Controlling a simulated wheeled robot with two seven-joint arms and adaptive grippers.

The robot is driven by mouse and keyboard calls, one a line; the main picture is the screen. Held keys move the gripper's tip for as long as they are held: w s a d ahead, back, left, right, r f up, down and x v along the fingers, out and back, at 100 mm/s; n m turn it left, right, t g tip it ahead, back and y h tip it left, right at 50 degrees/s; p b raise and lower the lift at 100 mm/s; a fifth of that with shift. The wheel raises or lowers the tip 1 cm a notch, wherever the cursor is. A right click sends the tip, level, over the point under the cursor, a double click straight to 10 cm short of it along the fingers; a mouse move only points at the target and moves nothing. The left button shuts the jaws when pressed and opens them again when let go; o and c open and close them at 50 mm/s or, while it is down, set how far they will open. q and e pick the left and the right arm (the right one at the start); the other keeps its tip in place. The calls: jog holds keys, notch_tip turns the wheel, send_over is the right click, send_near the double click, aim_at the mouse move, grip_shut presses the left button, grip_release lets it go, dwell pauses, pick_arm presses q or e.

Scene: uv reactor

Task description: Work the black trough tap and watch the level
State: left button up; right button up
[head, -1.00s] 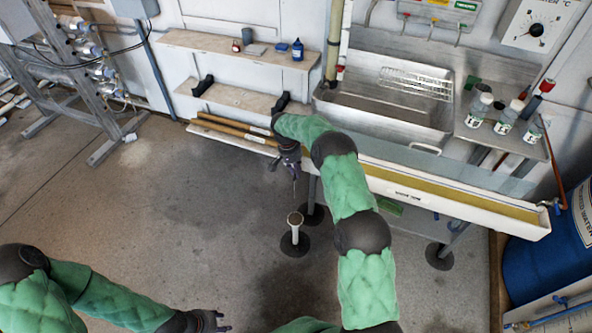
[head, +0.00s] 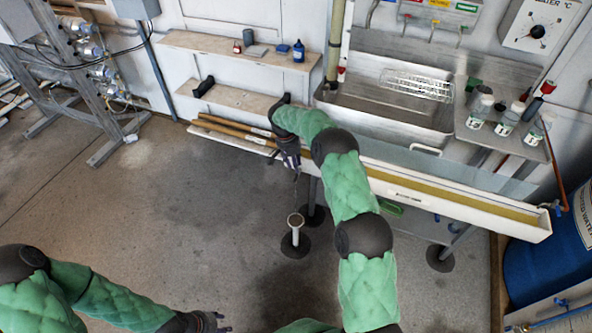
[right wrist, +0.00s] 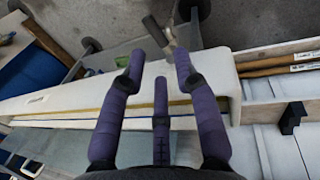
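The long white trough (head: 455,203) runs below the sink, with a yellowish strip along its inside. My right gripper (head: 296,172) hangs at its left end in the head view. In the right wrist view the purple fingers (right wrist: 158,78) are spread, with nothing clearly held between them, over the trough's white edge (right wrist: 60,102). A small dark piece (right wrist: 155,31) shows just beyond the fingertips; I cannot tell whether it is the black tap or whether a finger touches it. My left gripper (head: 217,322) is low at the bottom edge, too small to read.
The steel sink (head: 385,105) is behind the trough. A blue barrel (head: 550,255) stands at the right. Shelves (head: 240,50) are on the wall.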

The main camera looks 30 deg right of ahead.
notch_tip(320, 180, up, 8)
jog(key=w+a, duration=0.1)
jog(key=shift+a+f, duration=0.15)
jog(key=shift+f, duration=0.05)
